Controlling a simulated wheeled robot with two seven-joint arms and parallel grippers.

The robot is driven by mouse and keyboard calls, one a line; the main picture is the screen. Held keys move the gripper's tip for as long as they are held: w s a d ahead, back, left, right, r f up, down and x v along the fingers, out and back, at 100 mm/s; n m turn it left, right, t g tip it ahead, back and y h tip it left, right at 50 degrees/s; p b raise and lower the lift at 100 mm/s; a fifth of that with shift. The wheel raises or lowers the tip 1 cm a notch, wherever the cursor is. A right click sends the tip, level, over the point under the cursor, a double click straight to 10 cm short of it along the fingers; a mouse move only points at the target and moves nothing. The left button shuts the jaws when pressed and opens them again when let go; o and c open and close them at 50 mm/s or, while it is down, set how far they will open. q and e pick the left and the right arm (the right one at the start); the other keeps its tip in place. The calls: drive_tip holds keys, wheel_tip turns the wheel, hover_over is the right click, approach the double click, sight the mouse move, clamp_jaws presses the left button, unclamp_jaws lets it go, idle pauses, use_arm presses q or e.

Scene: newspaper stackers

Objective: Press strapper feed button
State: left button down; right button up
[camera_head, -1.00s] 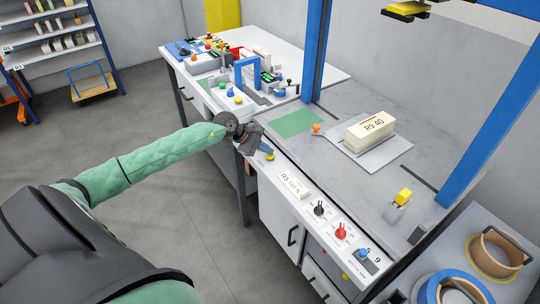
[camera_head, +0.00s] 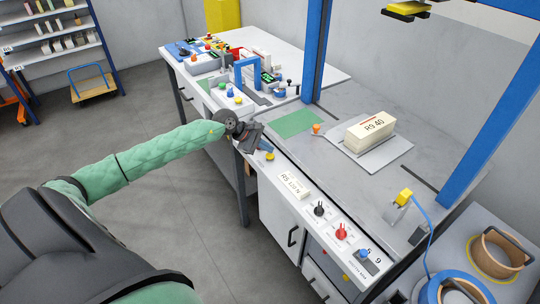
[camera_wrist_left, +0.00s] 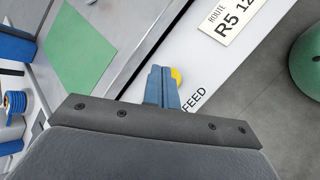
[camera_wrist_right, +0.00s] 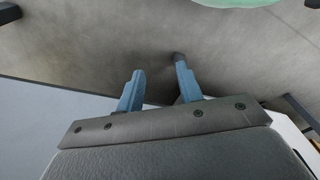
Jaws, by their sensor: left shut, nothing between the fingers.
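The yellow feed button (camera_head: 270,156) sits on the white front panel at the table's edge. In the left wrist view the button (camera_wrist_left: 178,76) shows beside the fingertips, partly hidden by them, above the word FEED. My left gripper (camera_head: 268,148) is shut and empty, its blue fingertips just at the button; I cannot tell whether they touch it. My right gripper shows only in its own wrist view (camera_wrist_right: 157,72), open and empty above grey floor. A blue strap (camera_head: 427,222) runs from the yellow strapper head (camera_head: 404,196) to a blue coil (camera_head: 450,287).
A paper bundle marked R9 40 (camera_head: 370,130) lies on a grey plate. A black knob (camera_head: 319,209), red knob (camera_head: 341,231) and blue knob (camera_head: 364,254) line the panel. A blue frame post (camera_head: 314,50) rises behind. A green mat (camera_head: 296,123) lies bare.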

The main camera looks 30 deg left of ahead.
sight(267, 155)
use_arm(q)
drive_tip(key=shift+r, duration=0.25)
drive_tip(key=shift+r, duration=2.45)
